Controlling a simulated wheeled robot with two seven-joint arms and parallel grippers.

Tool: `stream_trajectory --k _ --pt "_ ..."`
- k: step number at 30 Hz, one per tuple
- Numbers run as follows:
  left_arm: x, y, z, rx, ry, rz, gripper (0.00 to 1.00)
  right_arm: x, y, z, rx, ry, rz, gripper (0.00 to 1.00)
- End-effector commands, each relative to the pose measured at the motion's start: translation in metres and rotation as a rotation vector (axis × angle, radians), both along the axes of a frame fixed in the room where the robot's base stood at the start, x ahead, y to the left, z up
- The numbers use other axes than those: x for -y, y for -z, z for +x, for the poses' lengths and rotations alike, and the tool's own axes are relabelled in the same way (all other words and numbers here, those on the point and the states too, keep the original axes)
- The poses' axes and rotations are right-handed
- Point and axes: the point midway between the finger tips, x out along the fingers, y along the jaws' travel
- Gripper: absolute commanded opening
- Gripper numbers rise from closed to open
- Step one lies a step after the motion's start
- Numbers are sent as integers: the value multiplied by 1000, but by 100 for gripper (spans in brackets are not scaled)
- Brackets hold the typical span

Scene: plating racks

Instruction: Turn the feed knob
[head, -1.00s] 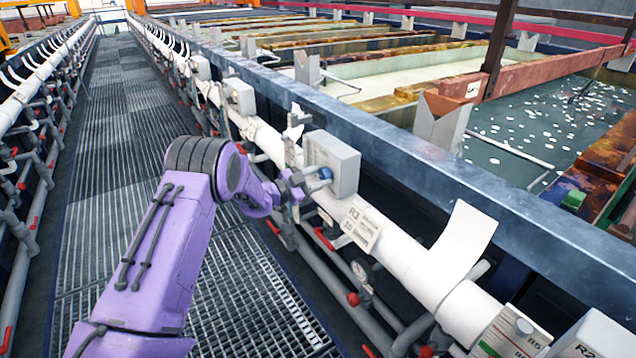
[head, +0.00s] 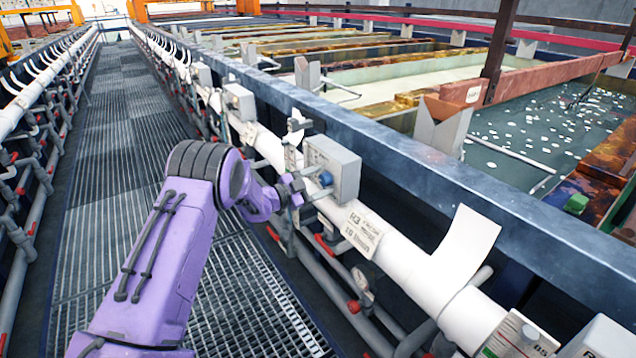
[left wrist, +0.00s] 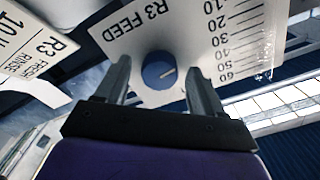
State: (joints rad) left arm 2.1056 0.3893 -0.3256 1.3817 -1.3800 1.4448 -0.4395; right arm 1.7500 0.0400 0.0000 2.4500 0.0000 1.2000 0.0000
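The feed knob (left wrist: 158,70) is a round blue knob with a pale pointer mark, on a plate lettered R3 FEED with a number scale. In the head view the blue knob (head: 325,179) is on the left face of a grey box (head: 345,168) above the white pipe. My left gripper (left wrist: 160,85) is open, one finger on each side of the knob, with space between the fingers and the knob. In the head view the left gripper (head: 298,190) is just left of the box. My right gripper is not in view.
The white pipe (head: 405,258) with tags and a curled white sheet (head: 468,240) runs along the tank edge. Red-handled valves and grey pipes lie below. The grated walkway (head: 130,130) on the left is clear. A tank (head: 540,125) with floating white bits is at right.

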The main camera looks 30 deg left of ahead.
Motion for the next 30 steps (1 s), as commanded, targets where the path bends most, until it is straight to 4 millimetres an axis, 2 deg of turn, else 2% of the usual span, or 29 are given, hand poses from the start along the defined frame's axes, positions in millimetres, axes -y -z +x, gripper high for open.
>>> stream_trajectory --k 5,8,15,21,30 --pt "0 0 -1 1 1 0 68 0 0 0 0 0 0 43" --pt "-5 1 -11 0 -2 -2 68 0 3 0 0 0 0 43" --pt "-27 1 -63 2 -2 -3 68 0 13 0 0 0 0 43" --pt "-39 1 -92 0 -2 -2 68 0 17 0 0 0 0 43" --pt "-41 0 -98 0 0 0 68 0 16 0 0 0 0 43"
